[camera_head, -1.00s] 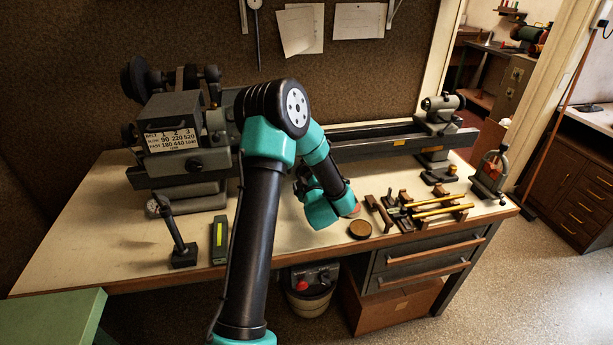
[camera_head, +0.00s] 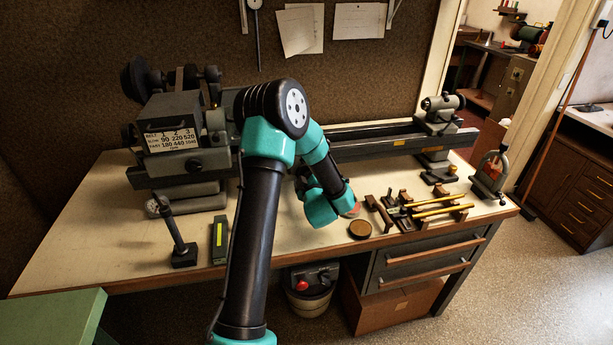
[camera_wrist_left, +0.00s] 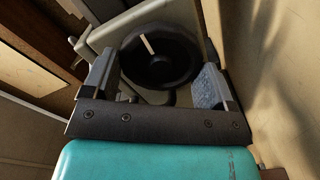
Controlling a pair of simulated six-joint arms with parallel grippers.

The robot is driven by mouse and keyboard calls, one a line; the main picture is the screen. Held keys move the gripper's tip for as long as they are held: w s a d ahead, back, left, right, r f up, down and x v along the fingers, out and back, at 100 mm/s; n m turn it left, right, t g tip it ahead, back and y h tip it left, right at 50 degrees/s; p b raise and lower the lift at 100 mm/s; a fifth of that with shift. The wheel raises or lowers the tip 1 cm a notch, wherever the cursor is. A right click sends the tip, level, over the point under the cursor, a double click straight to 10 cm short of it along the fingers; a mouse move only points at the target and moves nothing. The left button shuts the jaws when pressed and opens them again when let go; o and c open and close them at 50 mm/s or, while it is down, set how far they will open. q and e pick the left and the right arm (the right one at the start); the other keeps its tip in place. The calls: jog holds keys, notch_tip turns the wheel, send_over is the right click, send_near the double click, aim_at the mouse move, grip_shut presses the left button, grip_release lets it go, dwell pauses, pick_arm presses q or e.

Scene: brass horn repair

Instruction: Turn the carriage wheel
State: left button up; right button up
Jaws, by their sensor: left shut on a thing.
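The carriage wheel (camera_wrist_left: 160,62) is a black, dished round wheel with a pale handle or spoke. It shows in the left wrist view between the two fingers of my left gripper (camera_wrist_left: 158,82). The fingers are shut on it, one on each side of the rim. In the head view my left wrist, at the front of the lathe (camera_head: 185,150), hides the wheel and most of the gripper. My right gripper is not in view.
The lathe bed (camera_head: 375,142) runs right to the tailstock (camera_head: 437,118). On the bench (camera_head: 90,235) are a black stand (camera_head: 183,250), a green-marked box (camera_head: 219,240), a round wooden disc (camera_head: 360,229) and a rack of brass rods (camera_head: 440,210). The front left bench top is clear.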

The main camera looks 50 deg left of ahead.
pick_arm(q)
jog(key=m, duration=0.4)
jog(key=shift+m, duration=0.4)
jog(key=shift+o, duration=0.3)
jog(key=shift+s+f, duration=0.15)
jog(key=shift+f, duration=0.05)
dwell(0.5)
jog(key=o, duration=0.8)
jog(key=shift+c, duration=0.2)
jog(key=v, duration=2)
dwell(1.3)
jog(key=shift+r, duration=0.1)
